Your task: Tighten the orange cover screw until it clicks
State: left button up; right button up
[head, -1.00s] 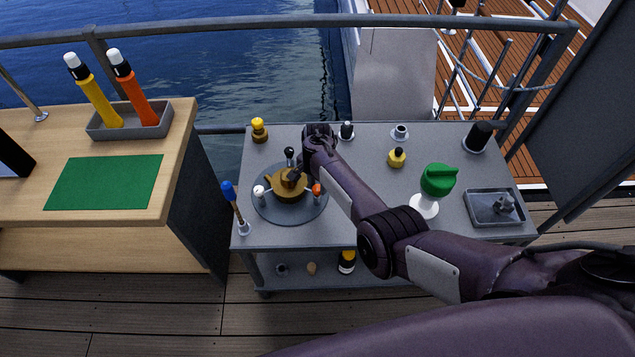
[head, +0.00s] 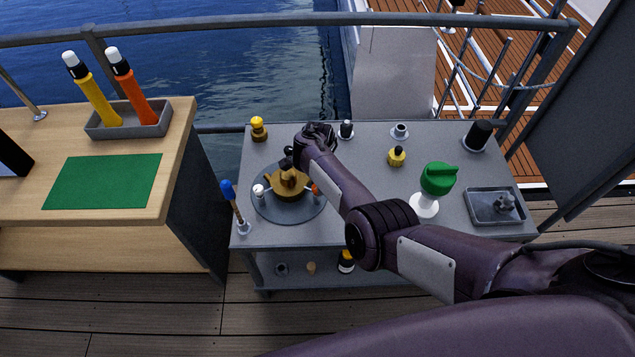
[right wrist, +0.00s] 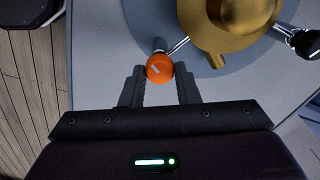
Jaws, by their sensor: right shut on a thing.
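The orange cover screw (right wrist: 160,68) is a round knob with a pale mark on top, on a thin metal stem beside the brass housing (right wrist: 225,25). In the right wrist view my right gripper (right wrist: 160,75) has its two dark fingers on either side of the knob, shut on it. In the head view the brass housing (head: 288,184) sits on a round grey plate (head: 285,213), and the orange screw (head: 315,189) shows partly beside my arm, which hides the fingertips. White and black knobs also stand around the housing. My left gripper is not in view.
The grey cart (head: 370,220) carries a blue-handled tool (head: 230,195), a green-topped item (head: 438,180), a yellow-and-black piece (head: 397,156) and a grey tray (head: 495,207). A wooden bench (head: 190,135) with a green mat (head: 102,181) stands at left. A railing runs behind.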

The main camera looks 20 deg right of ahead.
jog(key=o, duration=1)
jog(key=shift+c, duration=0.2)
notch_tip(320, 180, up, 8)
jog(key=shift+f+p, duration=0.1)
jog(key=shift+p, duration=1.05)
